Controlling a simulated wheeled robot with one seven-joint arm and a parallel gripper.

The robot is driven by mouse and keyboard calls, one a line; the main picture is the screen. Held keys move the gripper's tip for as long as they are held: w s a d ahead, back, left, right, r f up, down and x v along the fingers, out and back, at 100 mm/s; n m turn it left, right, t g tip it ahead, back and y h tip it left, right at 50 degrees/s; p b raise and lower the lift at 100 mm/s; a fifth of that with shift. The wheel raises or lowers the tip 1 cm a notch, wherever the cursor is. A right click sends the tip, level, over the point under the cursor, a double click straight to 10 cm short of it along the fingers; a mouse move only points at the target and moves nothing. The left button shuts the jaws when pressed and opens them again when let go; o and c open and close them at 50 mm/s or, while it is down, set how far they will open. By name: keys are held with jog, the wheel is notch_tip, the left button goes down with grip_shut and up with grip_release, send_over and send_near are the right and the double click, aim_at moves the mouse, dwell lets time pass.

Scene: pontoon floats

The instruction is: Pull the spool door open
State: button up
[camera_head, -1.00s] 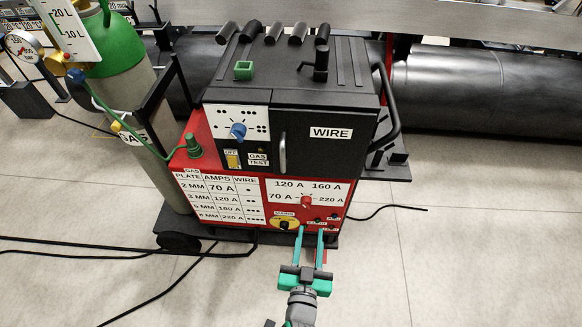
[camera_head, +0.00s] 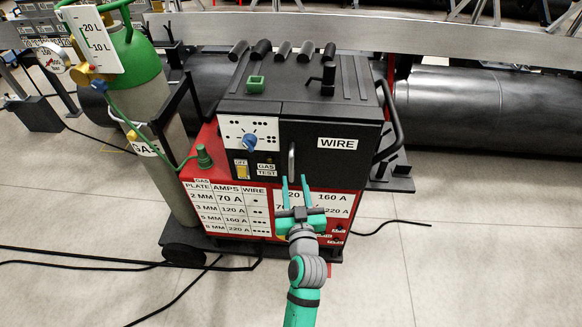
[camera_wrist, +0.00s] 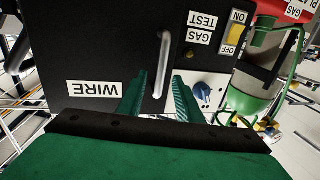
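The spool door is the black panel labelled WIRE (camera_head: 330,157) on the upper front of the red and black welding machine. It looks shut. Its upright silver handle (camera_head: 291,160) is at the door's left edge. My gripper (camera_head: 295,182) is open, its two teal fingers pointing up at the door just below the handle. In the wrist view the handle (camera_wrist: 161,62) shows beyond and between the spread fingertips (camera_wrist: 160,80). I cannot tell whether the fingertips reach around it; they do not grip it.
Left of the door are a blue knob (camera_head: 250,142) and a yellow switch (camera_head: 241,169). A green and grey gas cylinder (camera_head: 150,110) stands at left. A black side rail (camera_head: 391,115) is at right. Cables (camera_head: 110,262) lie on the floor at left.

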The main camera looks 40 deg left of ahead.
aim_at(291, 170)
jog(key=x, duration=0.5)
jog(key=shift+w+a, duration=0.4)
jog(key=shift+a, duration=0.2)
jog(key=shift+c, duration=0.4)
